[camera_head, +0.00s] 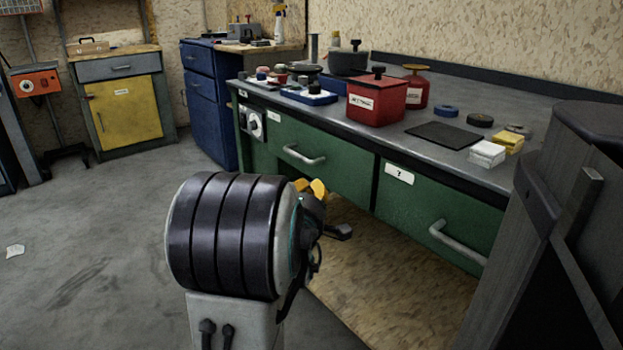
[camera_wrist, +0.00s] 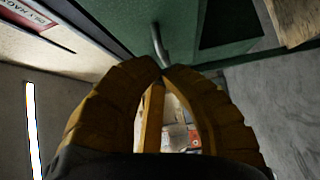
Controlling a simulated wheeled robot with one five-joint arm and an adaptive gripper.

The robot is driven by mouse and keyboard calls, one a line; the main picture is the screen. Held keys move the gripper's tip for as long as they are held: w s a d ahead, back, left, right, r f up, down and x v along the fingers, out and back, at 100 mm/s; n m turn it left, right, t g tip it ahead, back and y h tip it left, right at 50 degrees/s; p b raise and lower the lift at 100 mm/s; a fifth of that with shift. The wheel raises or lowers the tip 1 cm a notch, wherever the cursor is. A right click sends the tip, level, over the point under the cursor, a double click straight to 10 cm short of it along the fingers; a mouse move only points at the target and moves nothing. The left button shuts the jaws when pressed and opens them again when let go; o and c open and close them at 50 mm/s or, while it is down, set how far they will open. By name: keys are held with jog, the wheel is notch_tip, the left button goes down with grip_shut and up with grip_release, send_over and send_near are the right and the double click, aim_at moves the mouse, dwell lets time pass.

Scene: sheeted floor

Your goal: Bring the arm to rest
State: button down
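My gripper (camera_wrist: 163,70) shows in the wrist view as two ridged orange-yellow fingers. Their tips meet, and I see nothing held between them. In the head view, my arm's thick dark banded joint stands in the lower middle and hides most of the gripper. Only a bit of the yellow fingers (camera_head: 318,188) shows past it, in front of the green bench (camera_head: 345,170). In the wrist view a metal drawer handle (camera_wrist: 159,42) appears just beyond the fingertips. I cannot tell how far it is from them.
The green bench has drawers with handles (camera_head: 302,158) and a grey top carrying a red box (camera_head: 377,100), a black mat (camera_head: 445,134) and several small items. A blue cabinet (camera_head: 205,95) and yellow-doored cabinet (camera_head: 128,112) stand behind. Open floor (camera_head: 90,230) lies left.

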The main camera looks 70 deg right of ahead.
jog(key=shift+s+a, duration=0.2)
jog(key=shift+a, duration=1.05)
jog(key=w+a+r+t+y+p, duration=0.2)
jog(key=w+a+r+y+p, duration=0.15)
jog(key=w+p, duration=0.3)
jog(key=w+a+r+t+y+p, duration=0.2)
jog(key=w+a+r+p, duration=0.35)
jog(key=w, duration=0.25)
jog(key=w+a+r+t+y+p, duration=0.1)
jog(key=w+a+r+y+p, duration=0.15)
jog(key=a+p, duration=0.3)
jog(key=w+a+r+y+p, duration=0.2)
jog(key=w+a+r+p, duration=0.15)
jog(key=a, duration=0.35)
jog(key=a+r+m+g+y+p, duration=0.1)
jog(key=a+r+y+p, duration=0.5)
jog(key=a+p, duration=0.55)
jog(key=s+a+r+m+g+y+p, duration=0.1)
jog(key=s+a+r+g+p, duration=0.2)
jog(key=s+a+r+p, duration=0.5)
jog(key=s+a+r, duration=0.1)
jog(key=s+a, duration=0.1)
jog(key=a, duration=0.2)
jog(key=shift+a+g+y, duration=0.2)
jog(key=shift+g+y, duration=0.1)
jog(key=shift+y, duration=0.1)
